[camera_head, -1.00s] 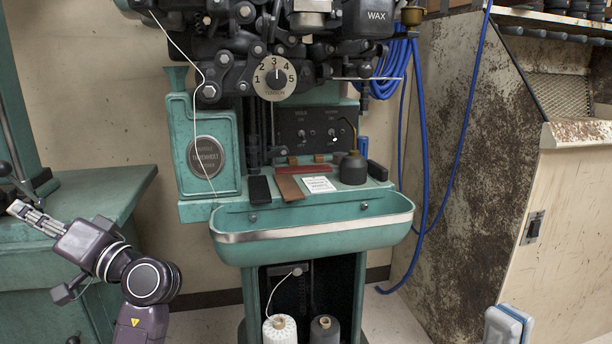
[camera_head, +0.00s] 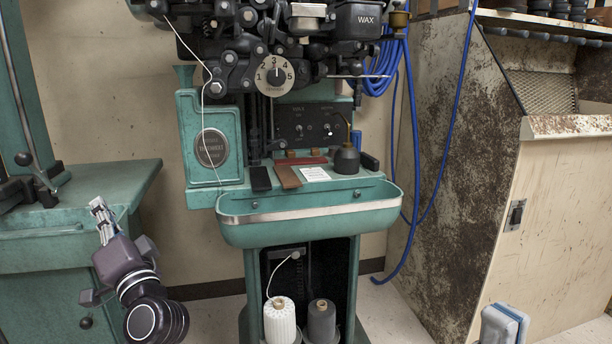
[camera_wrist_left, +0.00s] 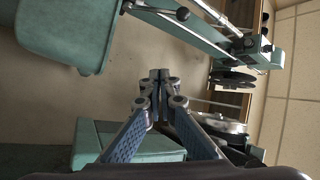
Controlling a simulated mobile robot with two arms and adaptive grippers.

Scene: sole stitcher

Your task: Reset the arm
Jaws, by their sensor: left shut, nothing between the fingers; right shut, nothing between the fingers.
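My left gripper (camera_head: 101,210) is at the lower left of the head view, in front of the green machine at the left edge. It points up, and its fingers are shut with nothing between them. In the left wrist view the shut fingertips (camera_wrist_left: 159,78) are in the middle, over bare wall, with green machine parts around them.
The green stitching machine (camera_head: 310,226) with its dial (camera_head: 274,76) stands in the middle. White (camera_head: 279,320) and dark (camera_head: 321,322) thread spools sit below its tray. Blue hoses (camera_head: 391,190) hang at its right. A rusty cabinet (camera_head: 450,150) stands at the right.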

